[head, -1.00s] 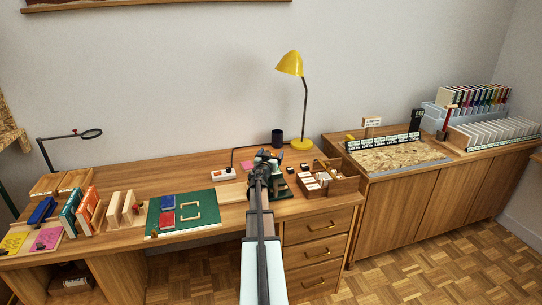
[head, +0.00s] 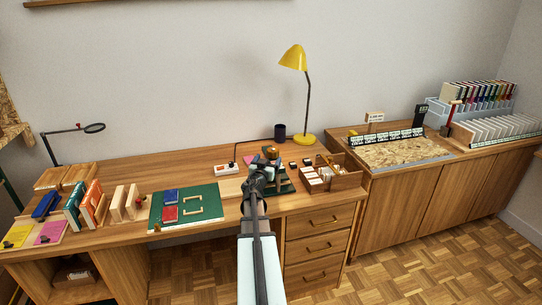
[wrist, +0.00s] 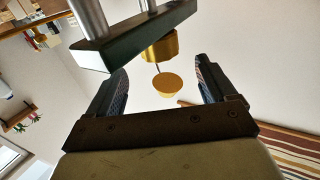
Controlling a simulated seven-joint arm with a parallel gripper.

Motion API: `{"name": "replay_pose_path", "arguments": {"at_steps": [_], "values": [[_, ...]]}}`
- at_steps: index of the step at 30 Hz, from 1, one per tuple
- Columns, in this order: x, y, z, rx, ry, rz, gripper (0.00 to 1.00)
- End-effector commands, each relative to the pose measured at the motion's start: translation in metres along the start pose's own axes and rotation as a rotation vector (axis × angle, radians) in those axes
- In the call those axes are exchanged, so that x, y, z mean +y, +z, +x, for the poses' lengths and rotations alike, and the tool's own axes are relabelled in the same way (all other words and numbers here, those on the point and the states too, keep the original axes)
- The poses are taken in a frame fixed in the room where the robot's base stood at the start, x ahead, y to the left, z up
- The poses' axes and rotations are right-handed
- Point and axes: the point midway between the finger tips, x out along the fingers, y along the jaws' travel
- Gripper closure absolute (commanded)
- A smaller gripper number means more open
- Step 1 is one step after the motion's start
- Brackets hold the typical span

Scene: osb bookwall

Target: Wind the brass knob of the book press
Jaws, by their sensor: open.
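The book press (head: 284,182) stands on the desk near its right end, partly hidden behind my gripper. Its brass knob (head: 272,153) shows at the top of the press. In the wrist view, the brass knob (wrist: 160,48) is at the dark green crossbar (wrist: 135,38) with two steel posts. My gripper (head: 260,172) is just in front of the press in the head view. In the wrist view, my gripper (wrist: 161,76) is open and empty; the knob appears beyond the fingertips, between their lines. I see no contact with it.
A wooden compartment tray (head: 345,181) is close on the right. A green mat (head: 208,215) with small books lies to the left.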

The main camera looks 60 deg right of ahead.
Motion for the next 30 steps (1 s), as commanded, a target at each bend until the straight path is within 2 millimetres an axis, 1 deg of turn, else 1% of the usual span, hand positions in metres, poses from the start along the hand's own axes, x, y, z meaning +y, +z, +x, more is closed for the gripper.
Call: {"name": "replay_pose_path", "arguments": {"at_steps": [1,3,6,10,20,23,26,29,30], "values": [[0.002,-0.001,-0.014,0.000,0.000,0.000,0.16],[0.001,-0.001,-0.024,0.000,0.000,0.000,0.16],[0.001,0.000,-0.034,0.000,0.000,0.000,0.16],[0.000,0.000,-0.038,0.000,0.000,0.000,0.16],[-0.002,0.000,-0.038,0.000,-0.003,0.000,0.16],[-0.012,0.000,-0.041,0.000,-0.016,0.000,0.16],[-0.032,-0.002,-0.047,0.002,-0.043,0.001,0.16],[-0.061,-0.004,-0.048,0.006,-0.076,0.003,0.16],[-0.074,-0.004,-0.045,0.007,-0.089,0.003,0.16]]}}
